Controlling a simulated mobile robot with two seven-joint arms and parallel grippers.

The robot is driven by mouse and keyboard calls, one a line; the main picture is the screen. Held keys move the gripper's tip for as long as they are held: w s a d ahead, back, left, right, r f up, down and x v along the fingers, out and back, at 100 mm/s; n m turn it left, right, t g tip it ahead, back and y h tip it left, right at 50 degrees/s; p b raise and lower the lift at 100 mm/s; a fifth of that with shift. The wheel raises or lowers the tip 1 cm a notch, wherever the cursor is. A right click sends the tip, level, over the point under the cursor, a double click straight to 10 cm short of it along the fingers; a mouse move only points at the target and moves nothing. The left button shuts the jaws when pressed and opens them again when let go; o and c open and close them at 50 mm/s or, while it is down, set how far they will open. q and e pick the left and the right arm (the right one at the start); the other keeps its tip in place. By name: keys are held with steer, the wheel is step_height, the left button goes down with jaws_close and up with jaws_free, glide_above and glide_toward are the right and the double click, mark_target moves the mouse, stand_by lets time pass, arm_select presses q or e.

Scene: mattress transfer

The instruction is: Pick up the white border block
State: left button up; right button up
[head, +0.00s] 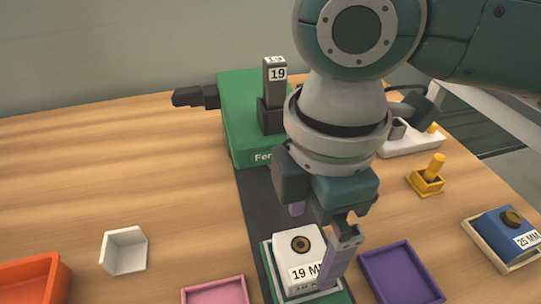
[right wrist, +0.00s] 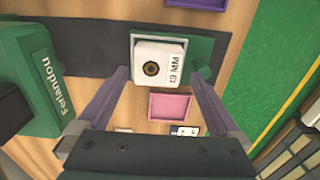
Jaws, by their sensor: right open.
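The white block (head: 300,246) marked 19 MM has a round brass-coloured hole on top. It sits on a green base (head: 340,297) at the front of the table; it also shows in the right wrist view (right wrist: 147,52). My right gripper (head: 314,238) is open above and around the block, with one finger on each side. In the right wrist view, the fingers (right wrist: 160,78) point towards the block's two sides with gaps between. The far finger is partly hidden behind the block and gripper body. My left gripper is not in view.
A green machine (head: 240,110) with a dark post marked 19 stands behind. A purple tray (head: 402,275), pink tray (head: 215,292), white corner piece (head: 124,250), orange bin (head: 40,275), yellow holder (head: 427,182) and blue 25 MM block (head: 497,232) surround it.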

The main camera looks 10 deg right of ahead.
mark_target(303, 252)
steer(key=f, duration=0.2)
steer(key=f+b, duration=0.1)
steer(key=f, duration=0.2)
steer(key=shift+w+a+f, duration=0.1)
steer(key=shift+a, duration=0.1)
steer(key=c, duration=1.2)
